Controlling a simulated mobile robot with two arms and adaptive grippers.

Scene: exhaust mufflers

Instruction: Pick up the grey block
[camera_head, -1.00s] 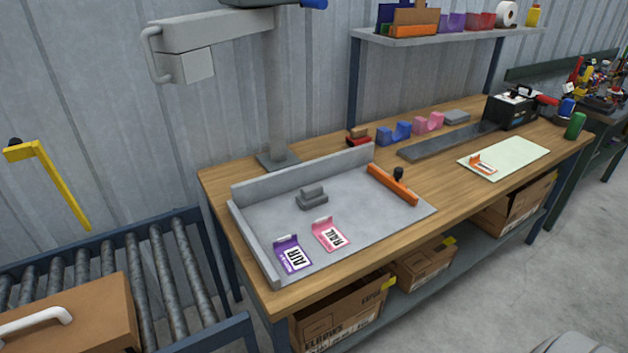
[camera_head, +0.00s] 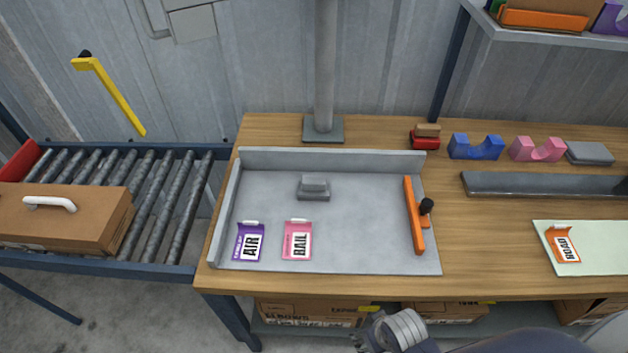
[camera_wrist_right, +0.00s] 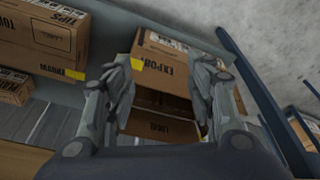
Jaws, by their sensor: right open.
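The grey block (camera_head: 313,187) sits on the grey metal tray (camera_head: 345,225) on the wooden workbench, near the tray's back wall. It has a wider base and a smaller raised top. My right gripper (camera_head: 360,335) is at the bottom of the head view, below the bench's front edge and well apart from the block. In the right wrist view, my right gripper (camera_wrist_right: 165,95) is open and empty, with cardboard boxes on the lower shelf beyond its fingers. My left gripper does not show.
A purple AIR card (camera_head: 249,243) and a pink RAIL card (camera_head: 297,240) lie in the tray's front left. An orange bar with a black knob (camera_head: 414,215) borders the tray's right. A post (camera_head: 325,70) stands behind the tray. A roller conveyor (camera_head: 165,205) is at left.

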